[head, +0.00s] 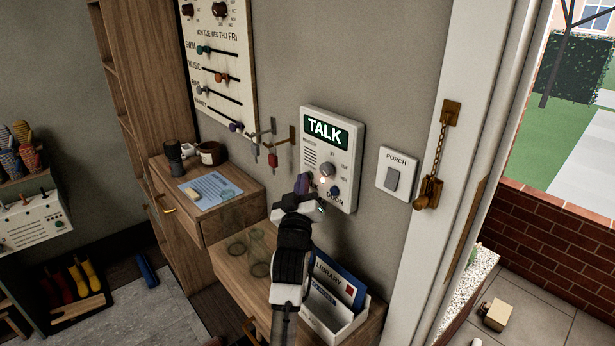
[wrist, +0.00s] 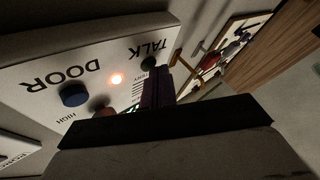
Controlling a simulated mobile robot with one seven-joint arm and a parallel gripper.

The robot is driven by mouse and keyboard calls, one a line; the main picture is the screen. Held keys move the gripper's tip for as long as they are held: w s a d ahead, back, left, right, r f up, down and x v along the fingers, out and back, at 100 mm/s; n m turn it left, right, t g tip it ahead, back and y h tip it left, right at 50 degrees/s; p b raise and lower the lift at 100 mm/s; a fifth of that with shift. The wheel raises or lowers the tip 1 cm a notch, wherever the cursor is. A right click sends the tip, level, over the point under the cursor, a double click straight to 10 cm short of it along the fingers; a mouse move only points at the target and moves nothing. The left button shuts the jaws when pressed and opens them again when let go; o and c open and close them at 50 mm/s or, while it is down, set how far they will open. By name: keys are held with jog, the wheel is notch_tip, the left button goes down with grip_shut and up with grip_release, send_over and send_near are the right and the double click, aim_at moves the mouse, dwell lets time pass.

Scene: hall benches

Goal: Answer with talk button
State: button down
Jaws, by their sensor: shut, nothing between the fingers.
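The white intercom panel (head: 346,163) hangs on the grey wall with a green sign reading TALK. In the wrist view the panel (wrist: 40,65) shows the dark round talk button (wrist: 148,62) beside the word TALK. My gripper (head: 303,183) is shut and empty at the panel's lower left. Its fingertips (wrist: 153,75) are right at the talk button; I cannot tell whether they touch it. They hide the button in the head view.
A porch switch (head: 397,174) is right of the panel, then a door chain (head: 437,150) on the white frame. Keys on hooks (head: 272,150) hang to the left. A wooden drawer unit (head: 225,215) and a holder with a library book (head: 338,280) stand below.

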jog(key=shift+s+a+b, duration=0.5)
jog(key=shift+s+a, duration=0.05)
jog(key=shift+a, duration=0.1)
jog(key=s+a+b, duration=0.1)
jog(key=a, duration=0.1)
jog(key=s+a+b, duration=0.2)
dwell(0.4)
jog(key=shift+a, duration=0.1)
dwell(0.4)
